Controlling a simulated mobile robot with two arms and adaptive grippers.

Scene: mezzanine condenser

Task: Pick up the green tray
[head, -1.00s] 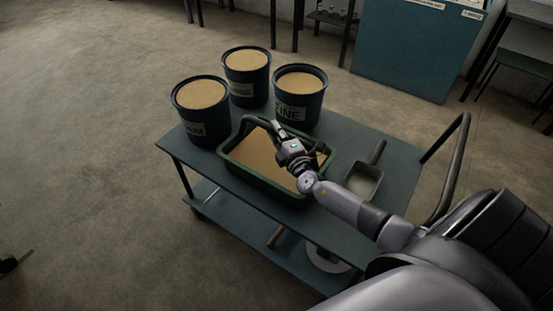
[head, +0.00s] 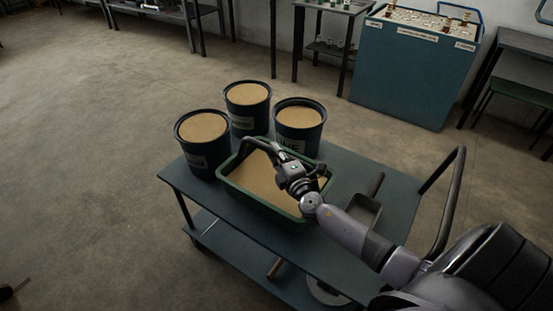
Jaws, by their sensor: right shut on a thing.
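The green tray (head: 262,207) is a rectangular tub with a tan fill, at the front of the cart top in the head view. My right gripper (head: 285,168) is over the tray and shut on it. Its arm comes from the lower right and covers part of the tray's right side. Dark curved parts reach across the tray to its rim; the exact contact is hard to see. The tray looks about level. Whether its underside is clear of the cart is hidden. My left gripper is not in view.
The blue-grey cart (head: 385,188) carries three dark buckets of tan fill: left (head: 204,160), back (head: 247,118) and right (head: 299,142), close behind the tray. A dark pan (head: 364,212) lies right of it. A push handle (head: 452,200) rises at right.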

